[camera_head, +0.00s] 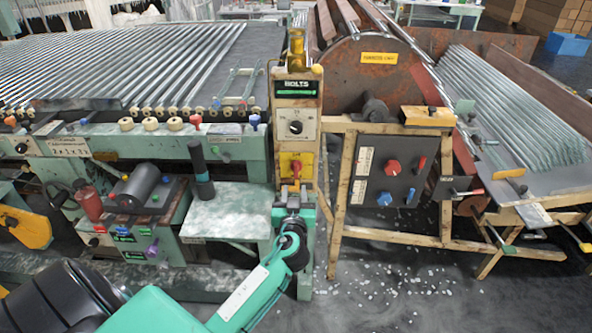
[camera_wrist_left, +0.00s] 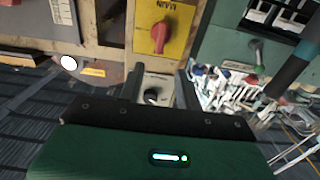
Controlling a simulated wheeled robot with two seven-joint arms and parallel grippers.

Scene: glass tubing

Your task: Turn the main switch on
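The main switch is a red knob (camera_head: 296,167) on a yellow plate (camera_head: 289,160), set low on the front of the wooden post panel. In the left wrist view the knob (camera_wrist_left: 159,36) and its plate (camera_wrist_left: 170,20), lettered MAIN, appear upside down. My left gripper (camera_head: 293,195) is just in front of the post and below the switch in the head view. In the left wrist view its two fingers (camera_wrist_left: 159,82) are spread with a gap between them and hold nothing. The knob lies beyond the fingertips, apart from them. My right gripper is not in view.
Above the switch are a round dial (camera_head: 296,127) and a green BOLTS display (camera_head: 296,87). A dark control box (camera_head: 388,178) with red and blue knobs stands to the right. A pale green table (camera_head: 228,212) and a machine with a dark cylinder (camera_head: 137,184) stand to the left.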

